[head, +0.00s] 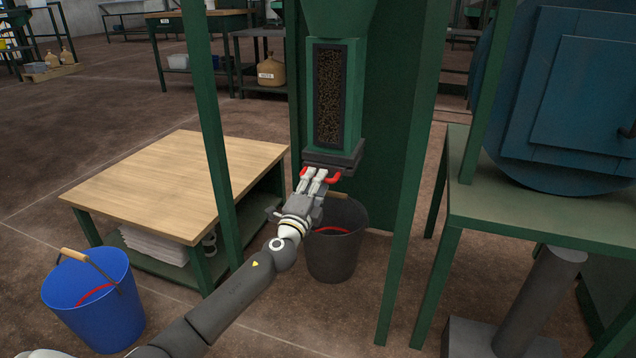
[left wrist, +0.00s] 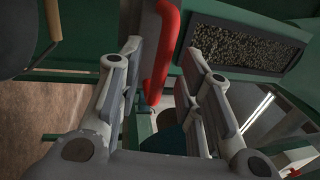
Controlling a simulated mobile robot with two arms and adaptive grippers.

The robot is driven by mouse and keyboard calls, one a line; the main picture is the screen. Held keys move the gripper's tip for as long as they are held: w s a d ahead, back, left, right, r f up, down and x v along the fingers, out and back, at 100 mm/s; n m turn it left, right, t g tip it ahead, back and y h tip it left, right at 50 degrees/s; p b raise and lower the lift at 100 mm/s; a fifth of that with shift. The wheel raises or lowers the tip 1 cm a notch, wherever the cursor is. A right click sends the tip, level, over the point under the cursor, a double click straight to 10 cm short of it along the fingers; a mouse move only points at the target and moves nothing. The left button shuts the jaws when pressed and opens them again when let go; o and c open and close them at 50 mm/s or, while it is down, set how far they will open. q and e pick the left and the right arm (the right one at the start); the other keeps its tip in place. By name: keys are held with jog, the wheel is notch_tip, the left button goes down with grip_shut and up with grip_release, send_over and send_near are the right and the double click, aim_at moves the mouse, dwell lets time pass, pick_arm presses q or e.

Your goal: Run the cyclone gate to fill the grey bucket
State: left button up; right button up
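The green cyclone outlet (head: 355,85) has a window (head: 330,95) showing brown grains, and they also show in the left wrist view (left wrist: 245,45). A dark gate block (head: 345,157) sits at its bottom, with a red handle (head: 334,176) at the front. The grey bucket (head: 336,258) stands on the floor below, partly hidden by my left arm; a red line shows inside it. My left gripper (head: 318,178) is at the handle. In the left wrist view the red handle (left wrist: 162,50) lies between the parted fingers, nearer the left one. My right gripper is out of view.
A blue bucket (head: 95,305) with a red line inside stands at the lower left. A wood-topped table (head: 190,175) is left of the outlet. Green frame posts (head: 212,130) flank it. A green bench (head: 540,215) with a blue round machine (head: 575,100) is at right.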

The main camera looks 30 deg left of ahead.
pick_arm(q)
jog(key=shift+x, duration=0.95)
jog(key=shift+c, duration=0.5)
grip_shut()
